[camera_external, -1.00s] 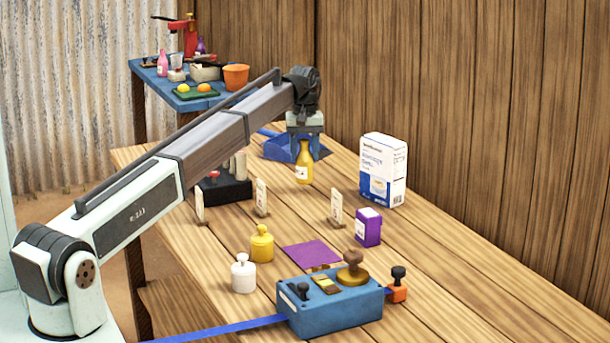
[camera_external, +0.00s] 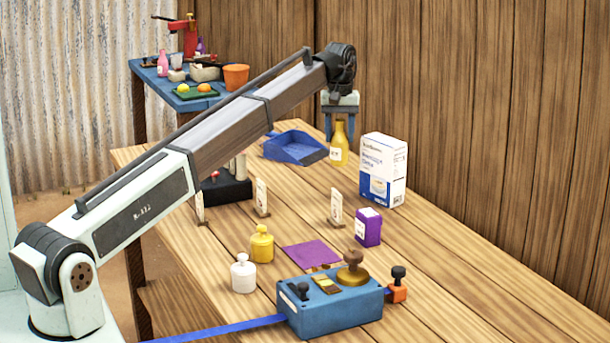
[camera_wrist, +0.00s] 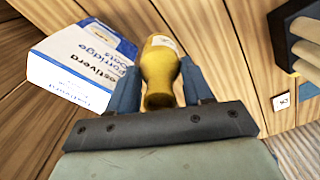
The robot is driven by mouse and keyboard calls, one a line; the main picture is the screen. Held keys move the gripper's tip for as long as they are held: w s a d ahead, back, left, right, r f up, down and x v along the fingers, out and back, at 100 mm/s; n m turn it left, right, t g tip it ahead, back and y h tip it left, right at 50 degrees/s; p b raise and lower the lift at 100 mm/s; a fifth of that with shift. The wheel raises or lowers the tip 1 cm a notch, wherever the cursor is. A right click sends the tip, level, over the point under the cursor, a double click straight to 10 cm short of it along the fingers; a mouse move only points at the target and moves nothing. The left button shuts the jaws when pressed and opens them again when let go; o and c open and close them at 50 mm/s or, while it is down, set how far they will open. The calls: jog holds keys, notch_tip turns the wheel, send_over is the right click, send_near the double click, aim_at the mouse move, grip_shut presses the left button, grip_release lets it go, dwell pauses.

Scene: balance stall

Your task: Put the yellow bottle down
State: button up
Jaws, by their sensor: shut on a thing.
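The yellow bottle (camera_external: 339,150) has a pale label and stands upright near the back of the wooden table, between the blue dustpan and the oats box. My gripper (camera_external: 340,126) is above it with its fingers shut around the bottle's neck. In the wrist view the bottle (camera_wrist: 160,68) lies between the two blue fingers of my gripper (camera_wrist: 160,90). Its neck is partly hidden by the gripper. I cannot tell whether its base touches the table or hangs just above it.
A white and blue oats box (camera_external: 383,170) stands close to the right of the bottle. A blue dustpan (camera_external: 295,148) lies to its left. Upright cards (camera_external: 337,207) and a purple box (camera_external: 368,227) stand nearer the front. The wooden wall (camera_external: 470,110) rises behind the table.

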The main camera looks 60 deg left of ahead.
jog(key=d+m, duration=0.4)
jog(key=d, duration=3)
jog(key=shift+s+d+f+n, duration=0.3)
jog(key=shift+s+f, duration=0.6)
jog(key=shift+f, duration=0.75)
jog(key=shift+s+d+f+n, duration=0.1)
jog(key=shift+s+f+n, duration=0.55)
jog(key=shift+f, duration=1.05)
jog(key=shift+s+d+f+n, duration=0.15)
jog(key=shift+s+f, duration=0.95)
jog(key=shift+f, duration=0.55)
jog(key=shift+f, duration=0.15)
jog(key=o, duration=1.2)
jog(key=shift+o, duration=0.2)
